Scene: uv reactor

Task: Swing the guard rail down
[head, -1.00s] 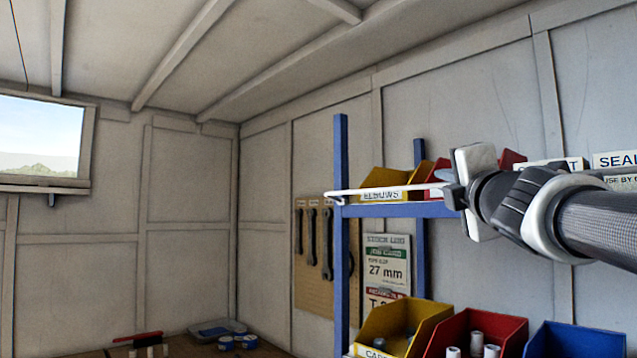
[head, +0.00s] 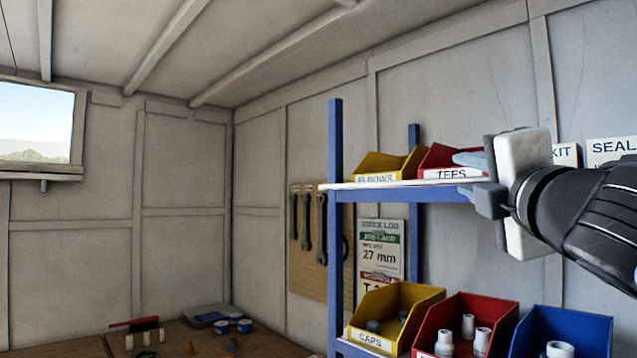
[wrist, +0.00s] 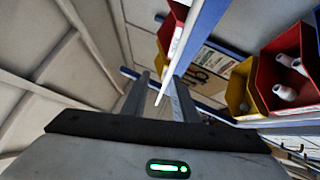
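The guard rail (head: 400,184) is a thin white bar along the front of the blue rack's upper shelf (head: 400,196). In the head view it lies close along the shelf's top edge, just below the bin labels. My gripper (head: 483,200) is at the rail's right part, in front of the shelf, and hides that end. In the wrist view the rail (wrist: 178,58) runs down from the top and ends between the two fingers of my gripper (wrist: 160,88). The fingers stand apart with gaps beside the rail. Whether one touches it I cannot tell.
A yellow elbows bin (head: 385,165) and a red tees bin (head: 447,162) stand on the upper shelf behind the rail. Yellow (head: 400,310), red (head: 478,312) and blue (head: 562,325) bins stand below.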

